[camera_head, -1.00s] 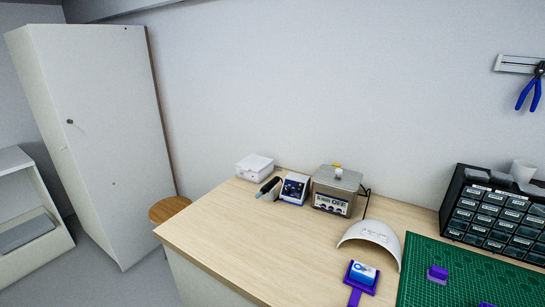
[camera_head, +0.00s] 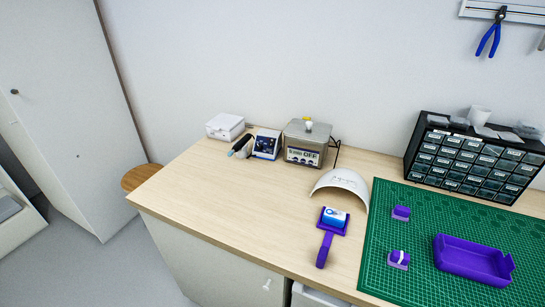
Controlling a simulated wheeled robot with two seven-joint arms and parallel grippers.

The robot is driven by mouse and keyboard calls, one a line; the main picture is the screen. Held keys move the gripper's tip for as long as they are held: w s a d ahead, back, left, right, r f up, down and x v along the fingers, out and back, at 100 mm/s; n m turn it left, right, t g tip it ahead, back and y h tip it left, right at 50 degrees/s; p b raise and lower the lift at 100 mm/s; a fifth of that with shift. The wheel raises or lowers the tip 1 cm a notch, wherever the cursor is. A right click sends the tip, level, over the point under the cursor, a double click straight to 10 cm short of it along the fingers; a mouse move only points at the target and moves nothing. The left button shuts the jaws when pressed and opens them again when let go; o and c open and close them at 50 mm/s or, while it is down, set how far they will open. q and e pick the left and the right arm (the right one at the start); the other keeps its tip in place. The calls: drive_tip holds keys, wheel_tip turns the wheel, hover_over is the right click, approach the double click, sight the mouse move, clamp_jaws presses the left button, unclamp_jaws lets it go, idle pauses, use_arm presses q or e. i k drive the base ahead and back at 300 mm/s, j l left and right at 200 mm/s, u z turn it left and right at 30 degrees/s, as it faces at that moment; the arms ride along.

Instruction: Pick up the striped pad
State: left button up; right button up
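No thing in view is plainly a striped pad. A small purple block with a white band (camera_head: 398,257) sits on the front left part of the green mat (camera_head: 375,268). A second small purple block (camera_head: 401,212) lies behind it on the mat, with no band that I can make out. A blue and white piece (camera_head: 335,217) rests in a purple holder with a handle (camera_head: 324,246), on the bare wood left of the mat. Neither of my grippers is in view.
A purple tray (camera_head: 470,262) lies on the mat. A black drawer cabinet (camera_head: 466,157) stands behind it. The wooden bench top (camera_head: 225,200) is clear at left.

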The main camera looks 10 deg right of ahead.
sight(397, 259)
drive_tip(key=z, duration=1.4)
